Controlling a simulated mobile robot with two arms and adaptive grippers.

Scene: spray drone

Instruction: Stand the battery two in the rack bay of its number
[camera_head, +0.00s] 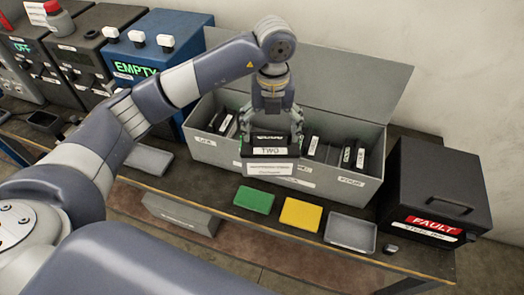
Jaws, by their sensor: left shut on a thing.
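My left gripper (272,128) points down and is shut on a dark battery (268,151) with a white label reading "TWO". It holds the battery at the front middle of a long grey open-topped case (325,182), overlapping its front wall in the picture. I cannot tell whether the battery touches the case. Several dark labelled batteries stand inside, some left of the gripper and some to its right (312,146). White labels run along the case front, and the one below the battery is too small to read. My right gripper is not in view.
The case's raised lid (335,85) stands behind. A black "FAULT" box (436,190) is at right, a blue "EMPTY" unit (160,60) at left. Green (254,199), yellow (300,214) and grey (351,231) trays lie along the bench front. A grey box (180,213) sits below.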

